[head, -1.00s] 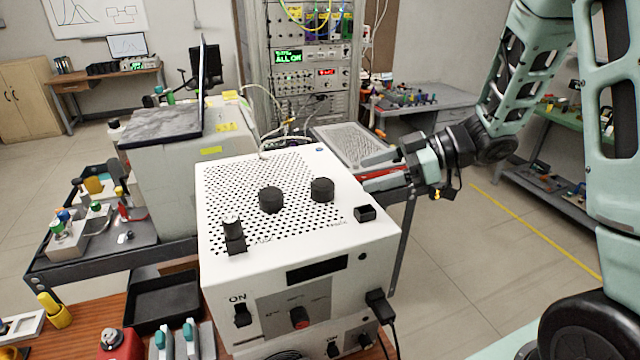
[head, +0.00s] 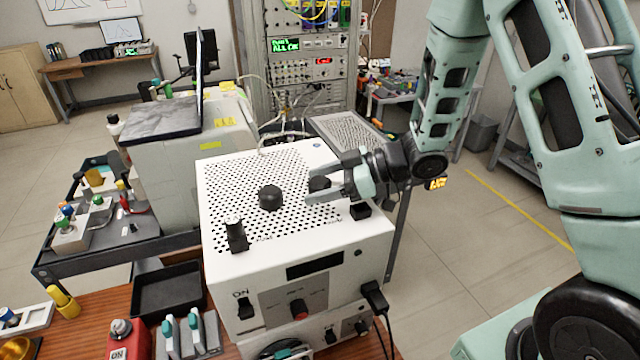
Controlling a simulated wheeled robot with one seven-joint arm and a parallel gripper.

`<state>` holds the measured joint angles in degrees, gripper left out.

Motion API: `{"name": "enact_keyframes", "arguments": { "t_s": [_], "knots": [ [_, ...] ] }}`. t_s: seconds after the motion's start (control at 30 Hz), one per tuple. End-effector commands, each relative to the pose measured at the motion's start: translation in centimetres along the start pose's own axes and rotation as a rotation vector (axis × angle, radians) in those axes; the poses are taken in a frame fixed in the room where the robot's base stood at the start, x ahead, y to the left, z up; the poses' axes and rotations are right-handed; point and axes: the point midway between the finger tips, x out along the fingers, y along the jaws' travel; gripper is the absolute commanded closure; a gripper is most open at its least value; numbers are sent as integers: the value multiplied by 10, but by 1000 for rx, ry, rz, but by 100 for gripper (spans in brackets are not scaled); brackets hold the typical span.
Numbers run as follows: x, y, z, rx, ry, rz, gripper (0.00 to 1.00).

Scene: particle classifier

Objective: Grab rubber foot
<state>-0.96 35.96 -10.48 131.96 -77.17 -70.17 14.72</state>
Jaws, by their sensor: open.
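A white instrument box (head: 295,225) with a perforated top stands in the middle of the head view. Several black pieces that look like rubber feet are on its top. One round black foot (head: 319,184) is near the right rear, and another round one (head: 269,197) is left of it. A squarish black piece (head: 361,211) is by the right edge, and another (head: 236,236) is at the front left. My gripper (head: 312,186) is open and comes in from the right, low over the top. Its fingers show on either side of the right round foot; contact cannot be told.
A black tray (head: 168,290) and a red button box (head: 125,341) stand on the wooden table at the lower left. A grey unit with a laptop (head: 160,121) stands behind left. A black plug with cables (head: 375,297) sticks out at the box's front right.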

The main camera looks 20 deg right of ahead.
Motion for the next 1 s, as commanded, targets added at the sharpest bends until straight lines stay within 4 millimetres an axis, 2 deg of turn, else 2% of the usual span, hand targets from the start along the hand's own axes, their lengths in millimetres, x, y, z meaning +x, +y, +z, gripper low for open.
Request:
{"name": "enact_keyframes", "arguments": {
  "t_s": [0.07,0.1,0.27,0.67,0.87,1.0],
  "knots": [
    [0,0,0,0,0,0,31],
    [0,0,0,0,0,0,37],
    [0,0,0,0,0,0,80],
    [-2,0,-4,-3,1,1,80],
    [-9,1,-20,-5,3,2,80],
    [-17,1,-41,-8,3,2,80]
  ]
}}
